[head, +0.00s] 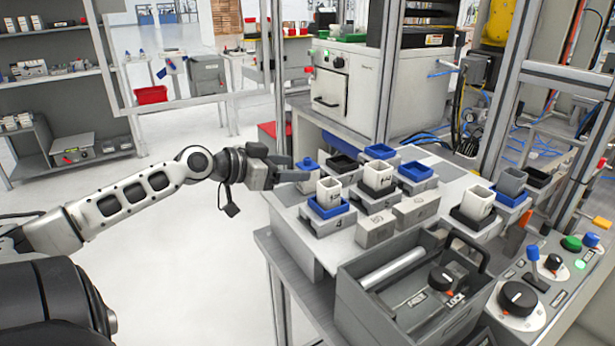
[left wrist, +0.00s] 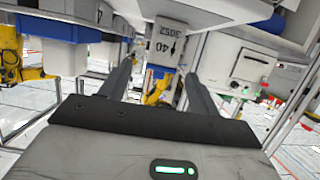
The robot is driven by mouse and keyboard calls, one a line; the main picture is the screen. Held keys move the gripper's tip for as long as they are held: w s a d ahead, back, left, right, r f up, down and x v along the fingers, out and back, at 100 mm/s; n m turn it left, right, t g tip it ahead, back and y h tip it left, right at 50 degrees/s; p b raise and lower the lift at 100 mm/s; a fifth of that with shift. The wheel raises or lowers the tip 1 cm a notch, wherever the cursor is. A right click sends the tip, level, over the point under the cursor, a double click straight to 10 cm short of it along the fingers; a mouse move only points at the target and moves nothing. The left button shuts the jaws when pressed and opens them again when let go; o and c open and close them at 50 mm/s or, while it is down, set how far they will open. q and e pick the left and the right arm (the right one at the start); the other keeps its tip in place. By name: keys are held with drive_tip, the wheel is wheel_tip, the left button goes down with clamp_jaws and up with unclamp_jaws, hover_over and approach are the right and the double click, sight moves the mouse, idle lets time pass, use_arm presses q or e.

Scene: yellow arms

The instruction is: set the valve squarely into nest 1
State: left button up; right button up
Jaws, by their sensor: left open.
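Several pale upright blocks that look like valve bodies stand in the head view: one in a blue-rimmed nest (head: 329,209) at the front left, one (head: 378,174) in a dark-rimmed nest behind it, and one (head: 479,202) at the right. I cannot tell which is the task's valve, nor read which nest is 1. My left gripper (head: 300,172) is open at the left edge of the table, beside the front left block (head: 328,191). In the left wrist view a pale block marked 40 3052 (left wrist: 165,44) shows beyond and between the open fingers (left wrist: 157,88), not gripped. My right gripper is out of view.
A grey open tool box (head: 405,290) with a silver cylinder stands at the front. Two low grey blocks (head: 376,230) lie behind it. A control panel (head: 540,280) is at the right. Metal posts rise behind the table; open floor lies to the left.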

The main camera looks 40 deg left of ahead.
sight(303, 165)
use_arm(q)
drive_tip(key=x, duration=0.3)
drive_tip(key=shift+w+r, duration=0.2)
drive_tip(key=shift+x, duration=0.9)
drive_tip(key=shift+f, duration=0.15)
drive_tip(key=c, duration=1.2)
